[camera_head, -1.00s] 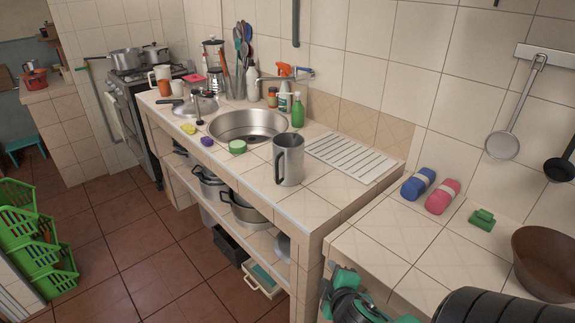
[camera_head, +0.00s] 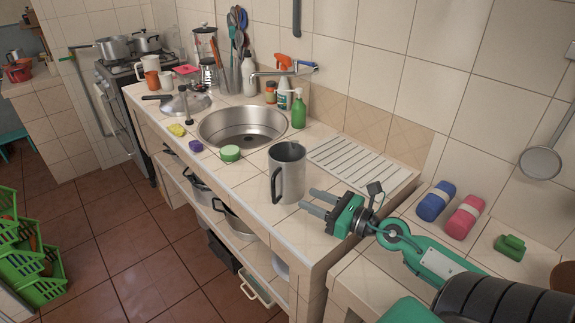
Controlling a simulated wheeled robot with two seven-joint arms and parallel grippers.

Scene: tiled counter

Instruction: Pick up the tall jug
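The tall jug (camera_head: 288,172) is a grey metal cylinder with a dark handle on its left side. It stands upright on the tiled counter, between the sink and the counter's front right corner. My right gripper (camera_head: 308,203) is just to the right of the jug, its two grey fingers pointing left at it near the jug's lower part. The fingers are apart with nothing between them. Whether a fingertip touches the jug I cannot tell. My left gripper is not in view.
A round sink (camera_head: 243,125) lies behind and left of the jug. A green sponge (camera_head: 230,153) sits at the sink's front edge. A ribbed drainboard (camera_head: 358,163) is behind my gripper. A green soap bottle (camera_head: 298,110) stands by the wall. Blue (camera_head: 436,201) and pink (camera_head: 465,216) rolls lie at right.

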